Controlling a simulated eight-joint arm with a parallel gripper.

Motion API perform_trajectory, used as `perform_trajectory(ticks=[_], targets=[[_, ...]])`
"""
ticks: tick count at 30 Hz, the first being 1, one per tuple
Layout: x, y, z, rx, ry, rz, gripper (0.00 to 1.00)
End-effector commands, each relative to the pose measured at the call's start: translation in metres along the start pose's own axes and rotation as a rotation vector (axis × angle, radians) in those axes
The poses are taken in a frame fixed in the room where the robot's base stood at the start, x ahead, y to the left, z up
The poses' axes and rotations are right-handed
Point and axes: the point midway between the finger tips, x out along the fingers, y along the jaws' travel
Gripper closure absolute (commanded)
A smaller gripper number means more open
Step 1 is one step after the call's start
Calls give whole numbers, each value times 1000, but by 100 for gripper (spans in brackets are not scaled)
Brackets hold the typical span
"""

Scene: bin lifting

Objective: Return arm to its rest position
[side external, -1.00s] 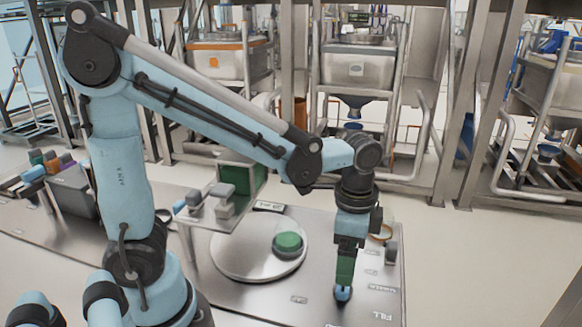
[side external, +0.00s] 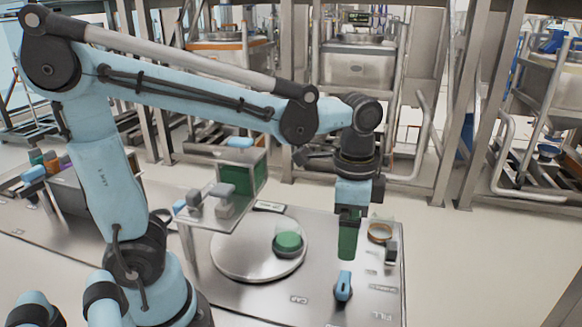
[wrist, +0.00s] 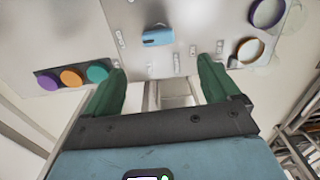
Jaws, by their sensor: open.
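My gripper (side external: 348,258) hangs fingers-down above the right part of the metal table (side external: 265,298), with green fingers. In the wrist view my gripper (wrist: 160,85) shows its two green fingers spread wide, with nothing between them. A small blue object (side external: 343,286) stands on the table just below the fingertips, apart from them. It also shows in the wrist view as a blue piece (wrist: 158,36) ahead of the fingers.
A round plate (side external: 235,262) with a green-topped piece (side external: 288,243) lies left of my gripper. A raised stand (side external: 212,218) with grey blocks is farther left. A ring (side external: 380,233) lies at right. Purple, orange and teal discs (wrist: 72,77) show in the wrist view.

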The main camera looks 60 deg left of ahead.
Motion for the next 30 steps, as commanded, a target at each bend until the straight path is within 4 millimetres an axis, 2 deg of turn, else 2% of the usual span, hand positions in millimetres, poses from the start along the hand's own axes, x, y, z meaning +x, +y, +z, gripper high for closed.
perform_trajectory(ticks=[9, 16, 21, 30], targets=[[0, -16, 39, -383, 272, -139, 11], [5, -26, 60, -640, 482, -209, 11], [7, -30, 66, -720, 557, -228, 11], [7, -30, 67, -729, 564, -229, 11]])
